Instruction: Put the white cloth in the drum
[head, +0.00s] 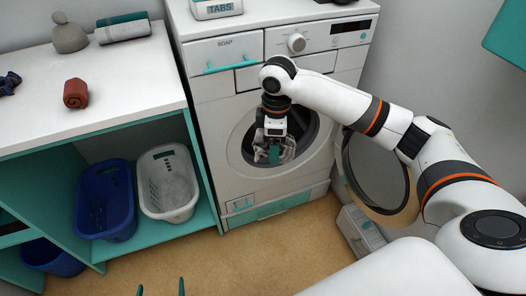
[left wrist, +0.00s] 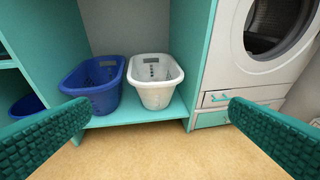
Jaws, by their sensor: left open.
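The white cloth (head: 288,152) shows as a pale crumpled shape around the fingers of my right gripper (head: 273,154). That gripper seems shut on it, at the round opening of the drum (head: 305,127); part of the cloth is hidden by the fingers. The opening also shows at the upper right of the left wrist view (left wrist: 272,25). My left gripper (head: 161,289) shows only its teal fingertips at the bottom edge of the head view. In the left wrist view (left wrist: 158,112) its fingers are wide apart, with nothing between them.
The washer door (head: 376,172) stands open to the right, beside my right arm. A blue basket (head: 106,200) and a white basket (head: 168,183) stand on the low shelf. A rolled red cloth (head: 76,93) lies on the counter (head: 130,85). The floor (head: 250,250) ahead is clear.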

